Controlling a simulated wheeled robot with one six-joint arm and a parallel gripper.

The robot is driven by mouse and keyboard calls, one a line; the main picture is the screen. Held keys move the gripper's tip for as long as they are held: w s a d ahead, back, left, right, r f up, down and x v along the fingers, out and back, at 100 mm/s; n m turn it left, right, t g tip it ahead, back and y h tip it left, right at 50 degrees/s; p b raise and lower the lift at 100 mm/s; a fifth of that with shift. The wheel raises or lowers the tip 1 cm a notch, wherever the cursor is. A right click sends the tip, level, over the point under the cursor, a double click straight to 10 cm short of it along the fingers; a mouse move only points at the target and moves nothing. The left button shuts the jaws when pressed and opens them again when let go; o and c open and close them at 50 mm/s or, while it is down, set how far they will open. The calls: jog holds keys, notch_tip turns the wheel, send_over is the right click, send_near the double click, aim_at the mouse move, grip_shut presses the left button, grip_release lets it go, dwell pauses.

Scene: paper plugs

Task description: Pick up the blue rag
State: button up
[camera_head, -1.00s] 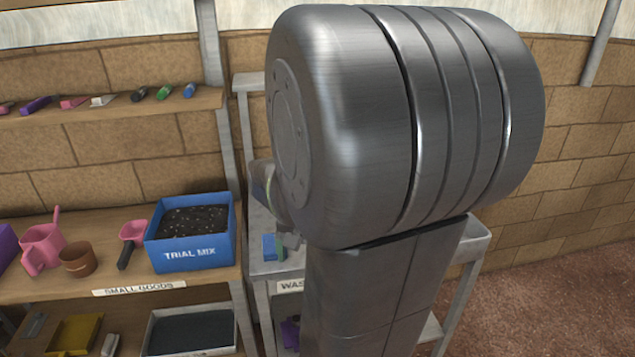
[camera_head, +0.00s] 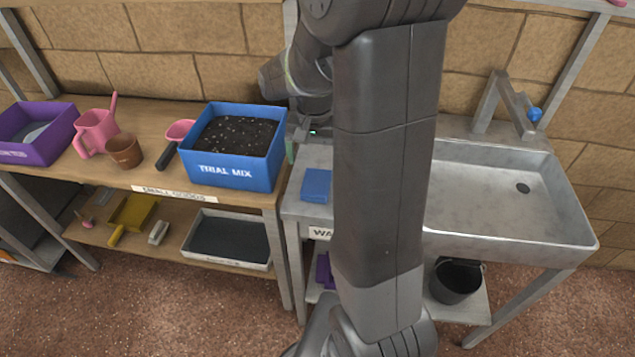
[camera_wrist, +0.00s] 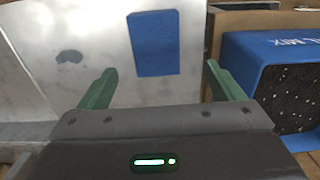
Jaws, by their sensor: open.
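The blue rag (camera_head: 317,185) lies flat and folded on the left end of the metal sink unit in the head view. It also shows as a blue rectangle in the wrist view (camera_wrist: 154,43), on the bare metal top. My gripper (camera_wrist: 158,80) is open, its two green fingers spread and empty. In the wrist view the rag lies beyond the fingertips, between their lines. In the head view most of the gripper (camera_head: 290,145) is hidden behind the blue box and my arm.
The blue TRIAL MIX box (camera_head: 238,145) of soil stands close left of the rag on the wooden shelf (camera_head: 140,180). The sink basin (camera_head: 490,195) is to the right, with a tap (camera_head: 515,110) behind it. A black bucket (camera_head: 455,282) sits below.

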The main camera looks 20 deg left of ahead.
aim_at(317, 180)
jog(key=f, duration=0.7)
jog(key=shift+d+f, duration=0.2)
jog(key=shift+d, duration=0.1)
jog(key=c, duration=1.1)
